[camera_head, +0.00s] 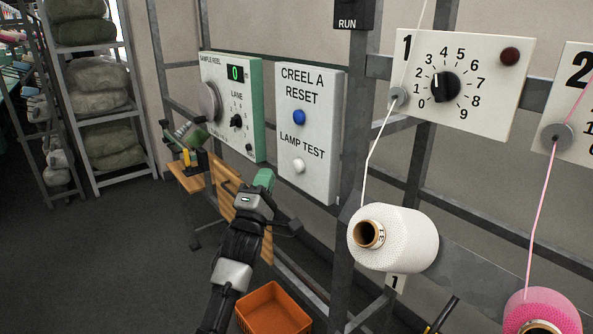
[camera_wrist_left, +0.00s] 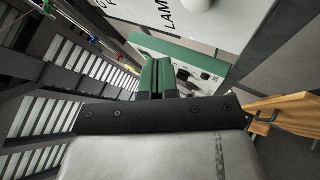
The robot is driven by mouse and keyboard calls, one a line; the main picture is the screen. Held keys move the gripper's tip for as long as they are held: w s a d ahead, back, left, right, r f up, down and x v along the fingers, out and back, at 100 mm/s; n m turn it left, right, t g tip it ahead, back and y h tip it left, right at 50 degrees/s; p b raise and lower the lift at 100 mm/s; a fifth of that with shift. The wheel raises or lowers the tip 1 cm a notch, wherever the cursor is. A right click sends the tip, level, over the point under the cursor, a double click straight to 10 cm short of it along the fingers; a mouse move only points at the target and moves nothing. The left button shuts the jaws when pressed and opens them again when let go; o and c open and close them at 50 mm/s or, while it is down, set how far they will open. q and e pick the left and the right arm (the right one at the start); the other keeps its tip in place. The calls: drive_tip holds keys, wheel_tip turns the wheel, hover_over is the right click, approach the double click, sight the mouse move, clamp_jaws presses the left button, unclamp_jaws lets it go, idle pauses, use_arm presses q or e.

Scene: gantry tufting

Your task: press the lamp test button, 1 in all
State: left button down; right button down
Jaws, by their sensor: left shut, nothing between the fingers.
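The lamp test button (camera_head: 299,165) is a round white button low on the white panel (camera_head: 316,120), under the printed words LAMP TEST. A blue reset button (camera_head: 299,117) sits above it under CREEL A RESET. My left gripper (camera_head: 265,179) has green fingers, shut and empty, in front of and a little left of and below the lamp test button, apart from it in the picture. In the left wrist view the shut fingers (camera_wrist_left: 157,76) point toward the panels, and a white round part, seemingly the lamp test button (camera_wrist_left: 197,4), is cut by the top edge. My right gripper is not seen.
A green-edged sample reel panel (camera_head: 231,105) with a lane knob is left of the button panel. A white yarn cone (camera_head: 393,237) and a dial plate (camera_head: 458,82) are to the right. An orange bin (camera_head: 273,309) stands below. Grey frame posts stand close by.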

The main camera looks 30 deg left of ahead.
sight(298, 165)
use_arm(q)
drive_tip(key=shift+w+d+b, duration=0.2)
drive_tip(key=shift+w+d, duration=0.1)
drive_tip(key=shift+w, duration=0.4)
drive_tip(key=shift+w+d+b, duration=0.15)
drive_tip(key=shift+w+d, duration=0.15)
drive_tip(key=shift+w, duration=0.4)
drive_tip(key=shift+w+d+b, duration=0.2)
drive_tip(key=shift+w+d, duration=0.1)
drive_tip(key=shift+w, duration=0.4)
drive_tip(key=shift+w, duration=0.15)
idle(0.3)
drive_tip(key=shift+w+d, duration=0.15)
drive_tip(key=shift+w, duration=0.1)
drive_tip(key=shift+w+d+b, duration=0.15)
drive_tip(key=shift+w+b, duration=0.15)
drive_tip(key=shift+w, duration=0.1)
idle(0.7)
drive_tip(key=shift+s, duration=0.15)
drive_tip(key=shift+s+a+p, duration=0.3)
drive_tip(key=shift+s+p, duration=0.1)
drive_tip(key=shift+s, duration=0.3)
